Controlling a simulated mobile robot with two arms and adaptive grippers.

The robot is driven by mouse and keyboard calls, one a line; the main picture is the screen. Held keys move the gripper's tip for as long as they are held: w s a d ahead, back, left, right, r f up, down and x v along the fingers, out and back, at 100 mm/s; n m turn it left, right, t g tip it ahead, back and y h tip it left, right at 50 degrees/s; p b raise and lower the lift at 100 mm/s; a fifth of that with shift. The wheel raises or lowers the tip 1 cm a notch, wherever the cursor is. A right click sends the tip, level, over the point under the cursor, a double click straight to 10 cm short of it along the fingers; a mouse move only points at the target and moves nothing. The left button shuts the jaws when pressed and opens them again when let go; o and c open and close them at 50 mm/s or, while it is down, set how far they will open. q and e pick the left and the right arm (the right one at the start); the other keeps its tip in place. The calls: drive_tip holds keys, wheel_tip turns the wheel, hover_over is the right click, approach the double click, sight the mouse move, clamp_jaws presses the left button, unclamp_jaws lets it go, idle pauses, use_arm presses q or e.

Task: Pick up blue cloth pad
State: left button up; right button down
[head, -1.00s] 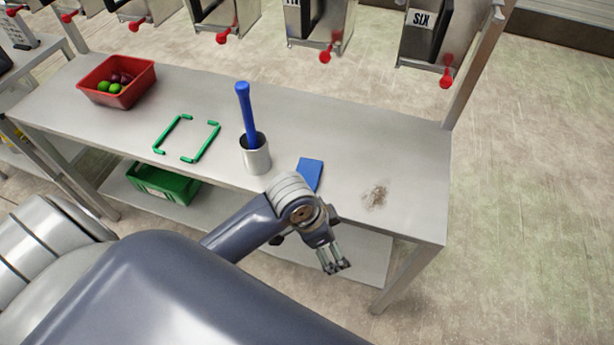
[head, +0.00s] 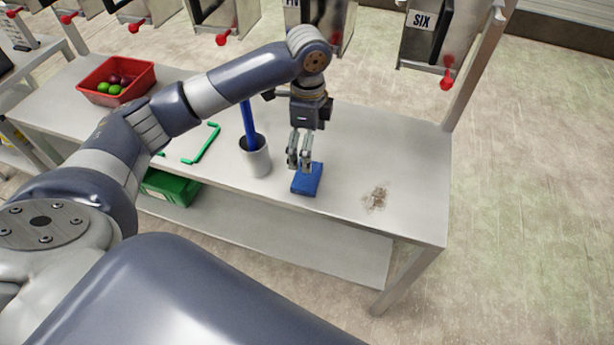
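The blue cloth pad (head: 309,184) lies on the metal table, near its front edge, right of the grey cup. My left gripper (head: 299,167) points down at the pad's far left part. Its two fingers are parted and their tips are at or just above the pad; I cannot tell if they touch it. The fingers hide a corner of the pad. My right gripper is not in view.
A grey cup (head: 257,160) with a blue-handled tool (head: 249,125) stands close left of my gripper. Green handles (head: 207,145) and a red bin (head: 117,95) of fruit are farther left. A brown stain (head: 377,198) marks the clear right part of the table (head: 415,190).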

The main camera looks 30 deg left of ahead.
sight(307, 175)
use_arm(q)
wheel_tip(307, 175, down, 10)
drive_tip(key=shift+f+p, duration=0.15)
drive_tip(key=shift+p, duration=0.5)
drive_tip(key=c, duration=0.8)
